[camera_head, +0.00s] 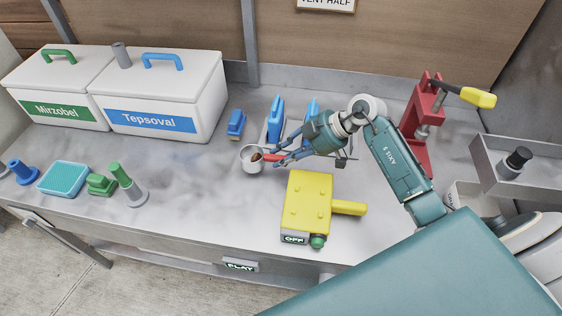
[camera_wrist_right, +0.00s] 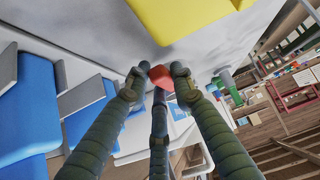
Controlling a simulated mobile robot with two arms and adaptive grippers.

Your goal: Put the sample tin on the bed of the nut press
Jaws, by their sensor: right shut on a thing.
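A small round grey-white tin (camera_head: 251,160) with something brown inside shows at the middle of the bench in the head view. My right gripper (camera_head: 274,156) is just right of it, shut on a red piece that reaches to the tin's rim and looks like its handle. The red piece also shows between the fingertips in the right wrist view (camera_wrist_right: 162,77). I cannot tell whether the tin touches the bench. The red nut press (camera_head: 408,111) with a yellow-tipped lever stands at the back right; its bed is partly hidden by my right arm. My left gripper is out of view.
A yellow machine (camera_head: 306,200) marked OFF sits near the front edge. Blue items (camera_head: 276,117) stand behind my right gripper. Two white boxes (camera_head: 165,95) fill the back left. A teal tray (camera_head: 63,178) and green items (camera_head: 102,184) lie left. Bench left of the tin is clear.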

